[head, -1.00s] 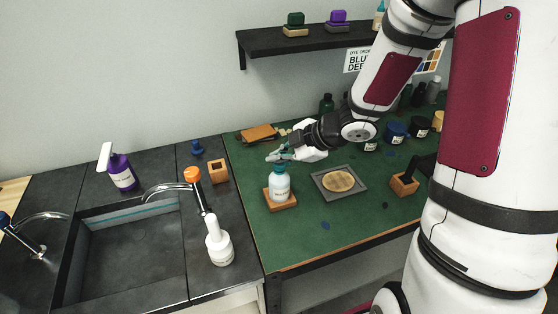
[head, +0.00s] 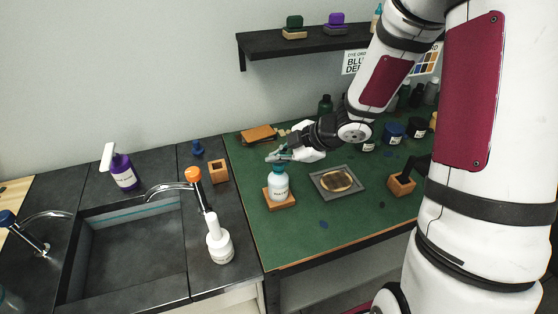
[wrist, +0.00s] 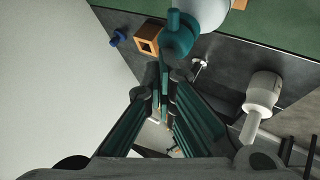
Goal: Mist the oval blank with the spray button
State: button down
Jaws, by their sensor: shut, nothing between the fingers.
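The oval blank (head: 330,183) is a tan oval lying in a grey square tray (head: 356,191) on the green mat. Its middle shows a dark brown patch. To its left, a pale spray bottle (head: 279,188) with a teal top stands upright in a wooden holder (head: 281,204). In the wrist view its teal head (wrist: 177,37) is just beyond my fingertips. My gripper (head: 275,157) is shut and empty, right at the top of the bottle. The fingertips seem to touch or nearly touch the button; the exact contact is hidden.
A wooden stamp holder (head: 402,185) stands right of the tray, with dark jars behind it. Left are the sink (head: 132,250), a white bottle (head: 219,245), a purple spray bottle (head: 123,172) and a wooden cube (head: 219,172). The mat's front is mostly clear.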

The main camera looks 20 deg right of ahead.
aim_at(278, 166)
jog(key=shift+r, duration=0.1)
notch_tip(278, 166, up, 5)
jog(key=p, duration=0.4)
jog(key=shift+s+p, duration=0.1)
jog(key=shift+p, duration=0.2)
jog(key=shift+r+p, duration=0.3)
jog(key=shift+r, duration=0.15)
dwell(0.6)
